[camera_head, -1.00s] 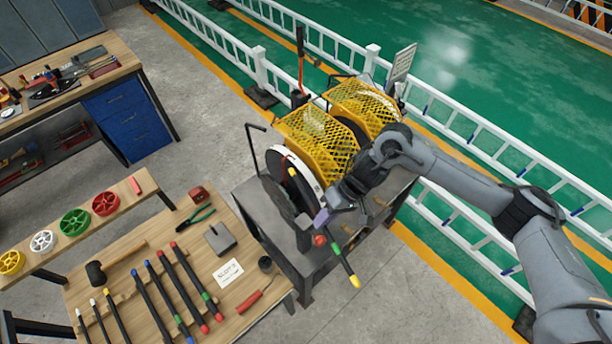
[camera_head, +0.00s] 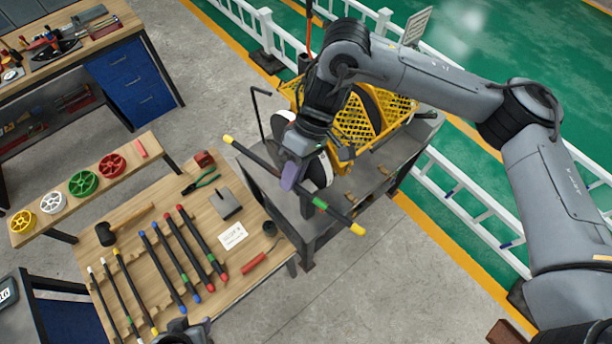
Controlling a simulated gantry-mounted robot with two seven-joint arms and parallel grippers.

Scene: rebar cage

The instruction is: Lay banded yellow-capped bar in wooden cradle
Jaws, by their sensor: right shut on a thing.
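The banded bar (camera_head: 339,216) is dark with yellow caps at both ends and a green band near its lower right end. My right gripper (camera_head: 290,180) is shut on it near the middle and holds it tilted in the air, in front of the grey machine stand. A dark part at the bottom edge (camera_head: 183,332) looks like my left gripper; its jaws cannot be made out. Notched wooden strips (camera_head: 137,261) on the workbench hold several bars. A brown wooden piece (camera_head: 500,334) shows at the bottom right edge; I cannot tell whether it is the cradle.
The workbench (camera_head: 215,292) carries blue-capped bars (camera_head: 160,255), red-capped bars (camera_head: 197,240), a mallet (camera_head: 106,234), pliers (camera_head: 200,182) and a white card (camera_head: 233,236). A grey machine stand (camera_head: 265,196) with yellow mesh guards is behind the bar. Floor at the lower centre is clear.

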